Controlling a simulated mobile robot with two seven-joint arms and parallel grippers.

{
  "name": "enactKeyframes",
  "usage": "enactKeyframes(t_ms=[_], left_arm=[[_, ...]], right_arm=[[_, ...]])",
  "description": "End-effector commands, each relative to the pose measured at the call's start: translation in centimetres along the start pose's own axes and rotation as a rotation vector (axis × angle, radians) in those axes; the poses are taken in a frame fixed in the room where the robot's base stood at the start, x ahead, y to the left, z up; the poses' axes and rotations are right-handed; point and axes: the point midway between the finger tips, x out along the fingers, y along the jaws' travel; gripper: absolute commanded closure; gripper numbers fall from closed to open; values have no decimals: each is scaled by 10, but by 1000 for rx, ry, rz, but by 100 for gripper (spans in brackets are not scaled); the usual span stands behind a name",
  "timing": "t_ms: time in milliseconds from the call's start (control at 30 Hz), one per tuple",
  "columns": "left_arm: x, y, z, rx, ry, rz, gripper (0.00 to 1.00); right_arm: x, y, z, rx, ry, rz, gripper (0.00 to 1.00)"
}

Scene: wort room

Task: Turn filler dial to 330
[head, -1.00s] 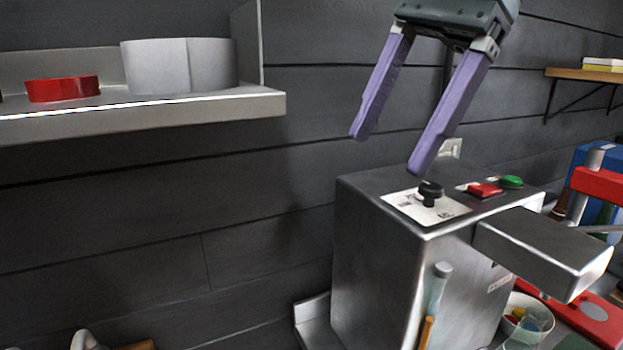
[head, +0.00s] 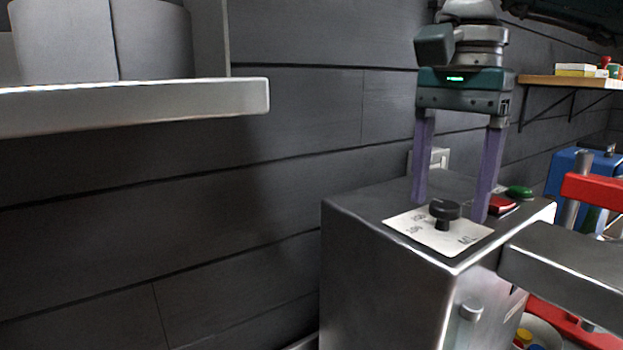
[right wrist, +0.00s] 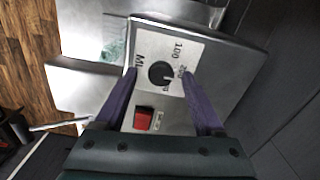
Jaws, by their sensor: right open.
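The filler (head: 385,265) is a grey metal box with a white label plate (head: 411,226) on its top. The black filler dial (head: 444,211) stands on that plate. In the right wrist view the dial (right wrist: 160,74) sits between and just beyond the fingertips, with "100" and "ML" readable on the plate. My right gripper (head: 448,207) is open, with its purple fingers pointing down on either side of the dial. I cannot tell whether either finger touches it. The dial's exact setting is too small to read. My left gripper is not in view.
A red button (head: 502,205) and a green button (head: 519,192) sit on the filler's top, close to the right finger. A metal spout arm (head: 570,262) juts out at the right. A metal shelf (head: 140,105) with grey containers hangs at the left.

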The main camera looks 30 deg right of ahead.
Motion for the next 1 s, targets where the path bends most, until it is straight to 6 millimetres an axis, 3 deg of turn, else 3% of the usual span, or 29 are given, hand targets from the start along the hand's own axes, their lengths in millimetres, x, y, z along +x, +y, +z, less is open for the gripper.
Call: enactKeyframes(t_ms=[333,900,1000], left_arm=[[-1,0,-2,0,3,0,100],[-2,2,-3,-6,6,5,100],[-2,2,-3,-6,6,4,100]], right_arm=[[6,0,0,-1,-1,0,30],[5,0,1,-2,-1,0,94],[5,0,1,-2,-1,1,100]])
